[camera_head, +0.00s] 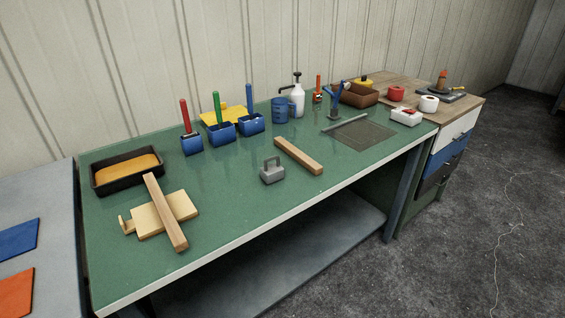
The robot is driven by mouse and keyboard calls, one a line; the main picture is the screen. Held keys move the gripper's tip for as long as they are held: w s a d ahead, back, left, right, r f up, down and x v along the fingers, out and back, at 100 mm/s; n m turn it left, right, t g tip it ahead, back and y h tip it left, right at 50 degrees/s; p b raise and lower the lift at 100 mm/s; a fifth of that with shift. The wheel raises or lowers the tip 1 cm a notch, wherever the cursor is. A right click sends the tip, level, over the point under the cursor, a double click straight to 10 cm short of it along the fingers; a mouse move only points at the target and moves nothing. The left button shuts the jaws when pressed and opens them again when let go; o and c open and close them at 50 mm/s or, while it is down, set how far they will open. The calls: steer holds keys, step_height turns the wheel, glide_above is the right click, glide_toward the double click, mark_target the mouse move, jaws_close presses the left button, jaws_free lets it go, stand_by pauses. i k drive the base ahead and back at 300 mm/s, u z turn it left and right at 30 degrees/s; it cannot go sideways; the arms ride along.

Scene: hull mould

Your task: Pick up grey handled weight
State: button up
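The grey handled weight (271,172) stands upright on the green bench top (240,205), near the middle and toward the front edge. It is a small grey block with a raised loop handle on top, and the handle is unobstructed. A wooden bar (298,155) lies just to its right and slightly behind, apart from it. My gripper is not in view.
Left of the weight is open green surface, then a wooden bar (165,212) across a pale board (148,218). Behind are a black tray (96,183), blue tubs (191,146) with coloured handles and a blue jug (281,110). A dark mesh sheet (366,136) lies right.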

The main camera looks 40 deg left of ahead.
mark_target(273, 172)
steer(key=u, duration=0.45)
steer(key=i, duration=0.85)
steer(key=u, duration=0.65)
